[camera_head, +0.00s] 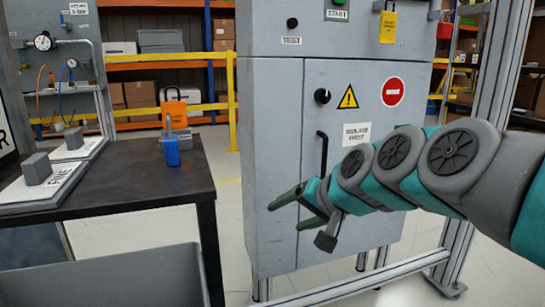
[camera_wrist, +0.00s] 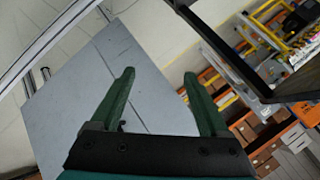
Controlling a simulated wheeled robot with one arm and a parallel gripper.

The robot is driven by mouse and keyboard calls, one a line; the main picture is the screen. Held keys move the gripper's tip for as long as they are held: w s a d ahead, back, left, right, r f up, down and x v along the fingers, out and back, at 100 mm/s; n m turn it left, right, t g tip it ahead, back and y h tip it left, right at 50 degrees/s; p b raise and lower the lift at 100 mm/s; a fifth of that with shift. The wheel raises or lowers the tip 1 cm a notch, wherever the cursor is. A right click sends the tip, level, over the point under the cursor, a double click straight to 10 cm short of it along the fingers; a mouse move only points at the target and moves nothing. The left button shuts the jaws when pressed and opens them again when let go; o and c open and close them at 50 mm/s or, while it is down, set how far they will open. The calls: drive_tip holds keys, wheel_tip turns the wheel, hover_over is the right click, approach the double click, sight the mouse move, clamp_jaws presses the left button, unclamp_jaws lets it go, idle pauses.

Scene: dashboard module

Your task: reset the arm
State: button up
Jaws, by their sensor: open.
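My gripper (camera_head: 300,208) is in front of the grey cabinet (camera_head: 274,160) in the head view, to the left of the cabinet's black door handle (camera_head: 322,150). My teal and grey arm reaches in from the right edge. In the wrist view my gripper (camera_wrist: 157,95) shows two green fingers spread wide apart with nothing between them. The cabinet's grey face (camera_wrist: 75,75) lies beyond the left finger, tilted in that view.
A black table (camera_head: 130,178) at the left holds a blue padlock (camera_head: 171,150) with a tag and grey blocks on plates. A grey bin (camera_head: 110,280) is in front of it. A metal frame post (camera_head: 497,60) stands at the right. Floor is clear between table and cabinet.

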drive_tip(key=s+d+f+n+g+h, duration=0.1)
drive_tip(key=s+d+f+g+h, duration=0.2)
drive_tip(key=s+f, duration=0.55)
drive_tip(key=s+d+f+n+g+h, duration=0.1)
drive_tip(key=s+d+f+g, duration=0.3)
drive_tip(key=s, duration=0.8)
drive_tip(key=s+d+f+n+g+h, duration=0.1)
drive_tip(key=s+d+f+g+h, duration=0.2)
drive_tip(key=s+f, duration=0.65)
drive_tip(key=s+d+p+v, duration=0.1)
drive_tip(key=s+p+v, duration=0.1)
drive_tip(key=p+v, duration=1)
wheel_tip(320, 180, up, 2)
drive_tip(key=shift+s+d+r+y+p, duration=0.2)
drive_tip(key=shift+s+y+p, duration=0.2)
drive_tip(key=shift+s, duration=0.1)
